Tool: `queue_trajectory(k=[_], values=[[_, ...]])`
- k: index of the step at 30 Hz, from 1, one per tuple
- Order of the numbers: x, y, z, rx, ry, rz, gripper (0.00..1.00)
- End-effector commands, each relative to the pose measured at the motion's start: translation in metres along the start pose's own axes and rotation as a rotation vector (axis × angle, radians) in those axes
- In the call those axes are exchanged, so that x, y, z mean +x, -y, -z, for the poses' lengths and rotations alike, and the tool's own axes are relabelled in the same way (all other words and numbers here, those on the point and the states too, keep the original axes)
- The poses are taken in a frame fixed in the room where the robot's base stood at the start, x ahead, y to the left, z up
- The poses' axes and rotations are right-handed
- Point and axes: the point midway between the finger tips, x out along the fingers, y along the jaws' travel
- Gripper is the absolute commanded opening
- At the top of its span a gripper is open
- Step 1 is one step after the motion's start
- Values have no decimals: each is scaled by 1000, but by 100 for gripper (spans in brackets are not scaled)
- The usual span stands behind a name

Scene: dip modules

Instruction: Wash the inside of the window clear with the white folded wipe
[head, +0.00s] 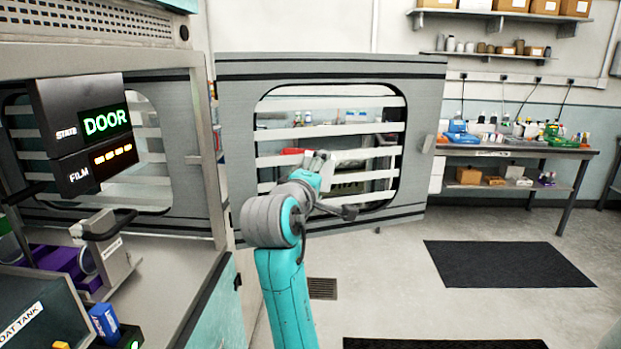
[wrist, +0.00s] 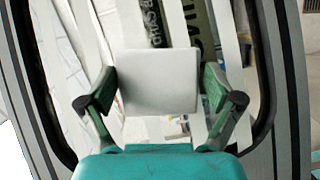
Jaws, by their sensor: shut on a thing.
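The window (head: 375,103) is set in a grey door that stands open in the middle of the head view. Several pale, whitish bands cross its pane, with clearer strips between them. The window also fills much of the wrist view (wrist: 75,75), where the bands run steeply up and down. My gripper (head: 318,160) is in front of the lower middle of the pane. In the wrist view its fingers are shut on the white folded wipe (wrist: 158,82), which sits flat between them and faces the pane. I cannot tell whether the wipe touches the glass.
A display (head: 95,130) at left reads "STATE DOOR" and "FILM" with orange bars. Below it are a metal fixture (head: 110,250) and a tank labelled "...OAT TANK" (head: 30,305). A cluttered workbench (head: 520,148) stands at right. Dark mats (head: 505,262) lie on the open floor.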

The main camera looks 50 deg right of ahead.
Motion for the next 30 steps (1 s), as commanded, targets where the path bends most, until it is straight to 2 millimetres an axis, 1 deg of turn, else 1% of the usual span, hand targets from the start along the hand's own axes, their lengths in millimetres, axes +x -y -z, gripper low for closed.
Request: queue_trajectory(k=[3,11,21,30], values=[[4,-2,-8,0,1,-1,63],[8,-4,-15,0,1,-1,63],[19,-9,-36,1,2,-1,63],[24,-11,-45,0,1,-1,63]])
